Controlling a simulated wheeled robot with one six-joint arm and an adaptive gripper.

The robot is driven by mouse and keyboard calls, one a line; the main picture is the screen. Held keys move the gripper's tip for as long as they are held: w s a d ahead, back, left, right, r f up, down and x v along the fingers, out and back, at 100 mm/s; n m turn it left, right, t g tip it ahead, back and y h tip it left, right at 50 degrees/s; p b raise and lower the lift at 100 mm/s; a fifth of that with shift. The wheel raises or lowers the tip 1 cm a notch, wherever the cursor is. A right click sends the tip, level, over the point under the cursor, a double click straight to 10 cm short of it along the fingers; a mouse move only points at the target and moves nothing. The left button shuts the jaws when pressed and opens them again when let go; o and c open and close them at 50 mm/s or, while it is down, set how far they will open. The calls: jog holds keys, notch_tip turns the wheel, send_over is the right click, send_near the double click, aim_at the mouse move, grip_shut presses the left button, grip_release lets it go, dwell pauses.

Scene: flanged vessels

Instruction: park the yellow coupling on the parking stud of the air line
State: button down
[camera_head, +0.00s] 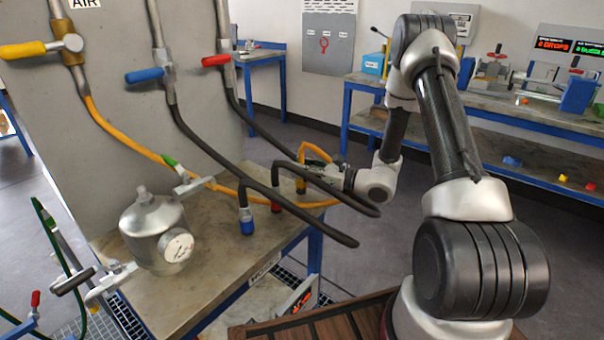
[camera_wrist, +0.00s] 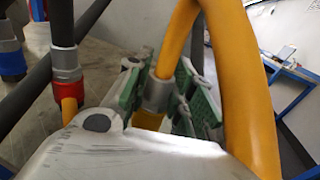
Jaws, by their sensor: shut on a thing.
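The yellow coupling (camera_wrist: 149,119) hangs below a grey collar (camera_wrist: 158,92) at the end of its yellow hose. My gripper (camera_wrist: 166,100) is shut on it, with green pads on both sides of the collar. In the head view, the yellow coupling (camera_head: 300,186) shows low over the bench's far right part, by my gripper (camera_head: 318,175). Dark hoses partly cover my gripper there. The coupling's lower end is hidden behind my gripper body in the wrist view. I cannot make out the air line's parking stud, or whether the coupling touches it.
The red coupling (camera_head: 276,200) and blue coupling (camera_head: 247,222) stand upright on the bench (camera_head: 215,290), left of the yellow one. Dark hoses (camera_head: 300,208) loop close around my gripper. A metal vessel (camera_head: 155,230) with a gauge stands at the bench's left. The yellow air valve (camera_head: 30,49) is on the panel.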

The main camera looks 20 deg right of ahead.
notch_tip(320, 180, up, 9)
jog(key=shift+f, duration=3.05)
jog(key=shift+f, duration=1.85)
jog(key=c, duration=1.1)
grip_release()
jog(key=shift+c, duration=0.2)
jog(key=v, duration=1.2)
